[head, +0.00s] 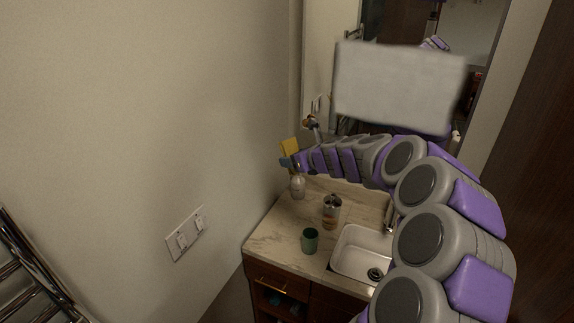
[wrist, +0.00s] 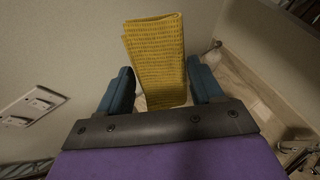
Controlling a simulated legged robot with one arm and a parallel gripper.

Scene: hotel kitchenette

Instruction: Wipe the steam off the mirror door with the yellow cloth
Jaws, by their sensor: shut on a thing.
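My gripper (wrist: 161,92) is shut on the yellow cloth (wrist: 156,62), which stands up between the two blue fingers in the wrist view. In the head view the cloth (head: 290,147) shows small at the end of my outstretched arm, above the left back of the counter. The mirror door (head: 348,133) is on the wall behind the counter. A pale grey steam patch (head: 400,86) covers much of its middle. The cloth is left of and below the patch, apart from it. My arm crosses in front of the mirror's lower edge and is reflected in it.
The marble counter (head: 283,237) holds a white vase (head: 297,187), a metal-topped canister (head: 331,212) and a green cup (head: 310,241). A white sink (head: 350,262) with a faucet (head: 390,218) is at right. A wall with switches (head: 186,234) bounds the left side.

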